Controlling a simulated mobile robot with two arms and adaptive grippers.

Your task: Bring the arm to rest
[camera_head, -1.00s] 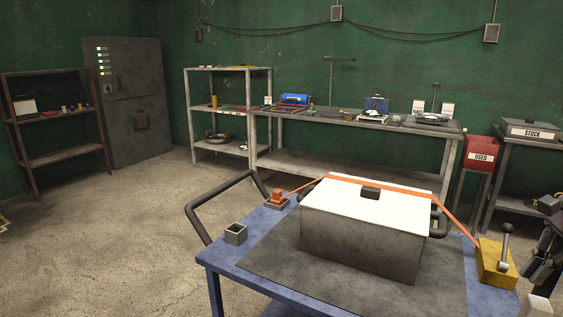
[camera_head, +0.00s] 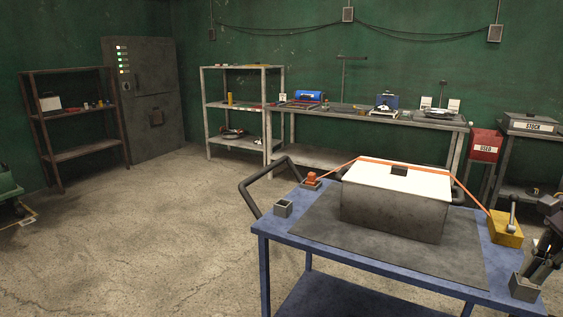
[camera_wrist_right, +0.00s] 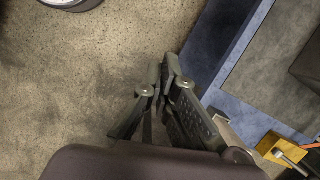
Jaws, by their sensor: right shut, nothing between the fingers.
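My right gripper (camera_head: 538,264) is at the right edge of the head view, beside the right end of the blue cart, partly cut off by the frame. In the right wrist view its fingers (camera_wrist_right: 163,75) are shut and empty, over the floor beside the cart's edge. My left gripper is not in view.
The blue cart (camera_head: 283,238) carries a grey box with a white lid (camera_head: 398,181), held by an orange strap, and a yellow block with a lever (camera_head: 506,231). Shelves (camera_head: 240,105) and a long bench (camera_head: 350,117) stand along the back wall. The floor (camera_head: 150,230) at left is clear.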

